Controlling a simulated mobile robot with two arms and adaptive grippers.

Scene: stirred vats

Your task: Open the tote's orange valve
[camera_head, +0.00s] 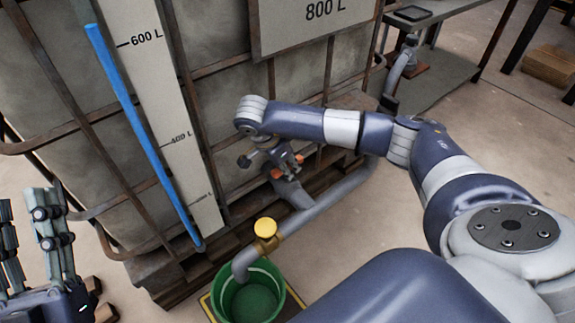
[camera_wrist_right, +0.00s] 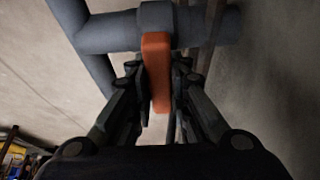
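The tote (camera_head: 225,100) is a large grey caged tank with volume marks. Its orange valve handle (camera_head: 277,173) is low on its front and partly hidden by my right gripper. In the right wrist view the handle (camera_wrist_right: 157,70) is an upright orange bar in front of a grey-blue pipe. My right gripper (camera_head: 268,160) is at the valve; its fingers (camera_wrist_right: 158,85) stand on both sides of the handle and look apart, with slim gaps; contact is hard to tell. My left gripper (camera_head: 30,225) is open and empty at the left edge.
A grey outlet pipe (camera_head: 330,200) runs below the valve to a spout with a yellow knob (camera_head: 265,228) over a green bucket (camera_head: 250,298). A blue level tube (camera_head: 145,135) runs down the tote. A metal bench (camera_head: 440,80) stands behind at right.

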